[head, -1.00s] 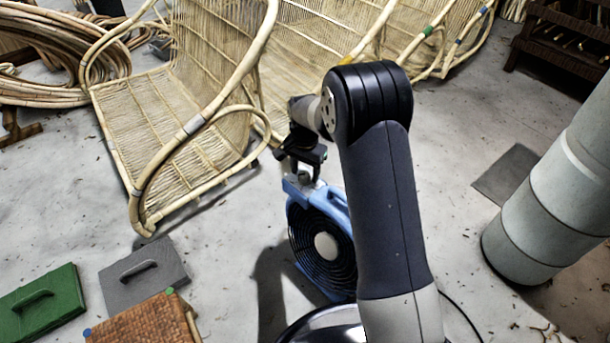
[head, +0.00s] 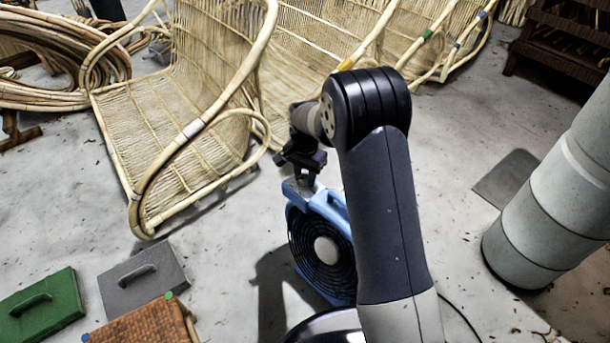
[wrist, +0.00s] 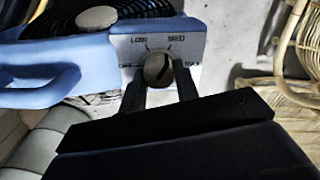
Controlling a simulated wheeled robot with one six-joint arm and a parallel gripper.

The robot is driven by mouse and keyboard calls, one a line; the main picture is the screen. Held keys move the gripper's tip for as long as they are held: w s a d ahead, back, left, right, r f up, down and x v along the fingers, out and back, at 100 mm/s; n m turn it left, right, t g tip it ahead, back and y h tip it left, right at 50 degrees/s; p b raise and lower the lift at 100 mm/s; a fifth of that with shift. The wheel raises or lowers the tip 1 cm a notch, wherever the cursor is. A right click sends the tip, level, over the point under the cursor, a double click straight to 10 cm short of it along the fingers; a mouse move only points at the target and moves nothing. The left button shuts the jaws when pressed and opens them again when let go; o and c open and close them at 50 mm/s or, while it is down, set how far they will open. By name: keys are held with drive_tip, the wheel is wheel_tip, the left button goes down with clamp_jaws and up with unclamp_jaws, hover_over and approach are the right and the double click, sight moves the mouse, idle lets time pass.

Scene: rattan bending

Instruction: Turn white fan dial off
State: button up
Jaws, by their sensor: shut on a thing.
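The blue fan (head: 322,245) stands on the floor in the head view, its round grille and pale hub facing the camera. In the wrist view the fan's blue body (wrist: 60,58) fills the upper left. The dial's dark pointer line slants toward the upper right. My gripper (wrist: 160,88) is shut on the dial, one dark finger at each side. In the head view my gripper (head: 303,182) is at the top of the fan, its fingers hard to make out.
A rattan chair (head: 175,120) stands left of the fan. A grey case (head: 143,278), a green case (head: 42,307) and a woven box (head: 145,325) lie at the lower left. A large grey pipe (head: 550,210) is on the right.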

drive_tip(key=shift+r+p, duration=0.1)
drive_tip(key=shift+p, duration=0.2)
drive_tip(key=n+p, duration=0.2)
drive_tip(key=n, duration=0.2)
drive_tip(key=shift+r+p, duration=0.1)
drive_tip(key=shift+p, duration=0.3)
drive_tip(key=n+p, duration=0.2)
drive_tip(key=n, duration=0.1)
drive_tip(key=shift+a+n, duration=0.15)
drive_tip(key=shift+n, duration=0.25)
drive_tip(key=n+p, duration=0.1)
drive_tip(key=n, duration=0.2)
drive_tip(key=shift+n, duration=0.3)
drive_tip(key=n+p, duration=0.1)
drive_tip(key=n, duration=0.5)
drive_tip(key=shift+a+p, duration=0.15)
drive_tip(key=shift+p, duration=0.15)
drive_tip(key=n, duration=0.6)
drive_tip(key=shift+s+f+p, duration=0.15)
drive_tip(key=shift+f+p, duration=0.05)
drive_tip(key=shift+p, duration=0.15)
drive_tip(key=shift+n, duration=0.4)
